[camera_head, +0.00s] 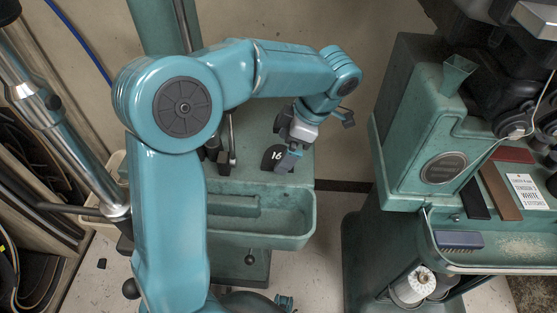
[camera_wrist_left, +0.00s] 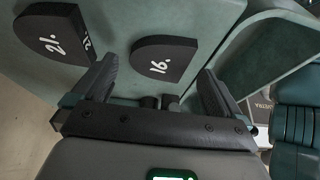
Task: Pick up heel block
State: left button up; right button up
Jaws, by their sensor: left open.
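A black heel block with a white "16" (camera_head: 274,154) lies on the teal surface behind the tray. It also shows in the left wrist view (camera_wrist_left: 163,62), flat, with one straight and one rounded end. A second black block marked "21" (camera_wrist_left: 52,32) lies to its left in the wrist view; in the head view I cannot make it out behind my arm. My left gripper (camera_head: 291,158) points down beside the "16" block, partly covering it. In the wrist view the left gripper (camera_wrist_left: 158,88) is open and empty, with the "16" block ahead of the gap between its fingers.
A teal tray (camera_head: 306,232) stands in front of the block. At the right is a teal machine (camera_head: 420,125) with a shelf holding a brush (camera_head: 459,240), coloured strips (camera_head: 499,190) and a white card (camera_head: 526,191). A thread spool (camera_head: 414,286) sits below. A gap separates machine and tray.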

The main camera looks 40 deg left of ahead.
pick_arm(q)
jog(key=shift+x, duration=1)
jog(key=c, duration=1.1)
jog(key=shift+o, duration=0.2)
jog(key=shift+w, duration=0.1)
jog(key=shift+r, duration=0.1)
